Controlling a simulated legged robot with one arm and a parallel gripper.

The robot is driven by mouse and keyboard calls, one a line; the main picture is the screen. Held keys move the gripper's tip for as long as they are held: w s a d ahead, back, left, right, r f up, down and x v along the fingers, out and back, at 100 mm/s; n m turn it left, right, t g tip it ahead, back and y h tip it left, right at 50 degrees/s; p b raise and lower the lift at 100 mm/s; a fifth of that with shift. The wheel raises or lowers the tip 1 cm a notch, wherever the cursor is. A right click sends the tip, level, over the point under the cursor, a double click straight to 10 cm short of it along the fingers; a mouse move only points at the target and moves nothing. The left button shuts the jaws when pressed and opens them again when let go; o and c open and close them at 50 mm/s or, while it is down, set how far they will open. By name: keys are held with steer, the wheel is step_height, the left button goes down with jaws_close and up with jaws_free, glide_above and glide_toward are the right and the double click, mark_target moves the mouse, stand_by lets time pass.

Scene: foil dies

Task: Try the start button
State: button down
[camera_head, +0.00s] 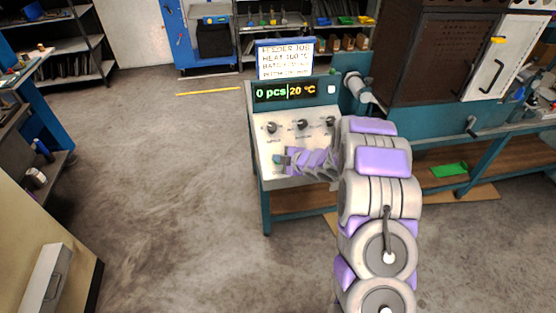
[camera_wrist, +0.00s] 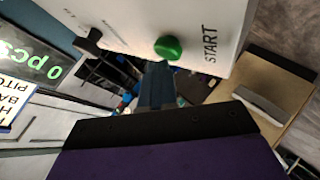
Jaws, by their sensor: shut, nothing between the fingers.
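The green start button (camera_wrist: 167,47) sticks out of the pale control panel (camera_wrist: 120,22) in the wrist view, beside the printed word START. In the head view the panel (camera_head: 262,150) stands ahead of me, and my gripper (camera_head: 287,161) is at its lower left part. My gripper is shut and empty. The display (camera_head: 285,91) reads 0 pcs and 20 °C.
Knobs (camera_head: 302,124) line the panel above my gripper. A job sign (camera_head: 285,58) stands over the display. A dark cabinet machine (camera_head: 430,55) and a workbench (camera_head: 490,135) are at the right. The floor (camera_head: 170,170) left of the panel is clear.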

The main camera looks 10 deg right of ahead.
steer(key=shift+s+d+r+p, duration=0.15)
steer(key=shift+r+p, duration=0.15)
steer(key=shift+r, duration=0.15)
steer(key=shift+s+d+r+p, duration=0.15)
steer(key=shift+r+p, duration=0.15)
steer(key=shift+r, duration=0.15)
steer(key=r+p, duration=0.1)
steer(key=r, duration=0.1)
steer(key=s+r+p, duration=0.1)
steer(key=r, duration=0.1)
steer(key=shift+s+a+r, duration=0.1)
steer(key=shift+s+r, duration=0.1)
steer(key=shift+r, duration=0.2)
stand_by(0.5)
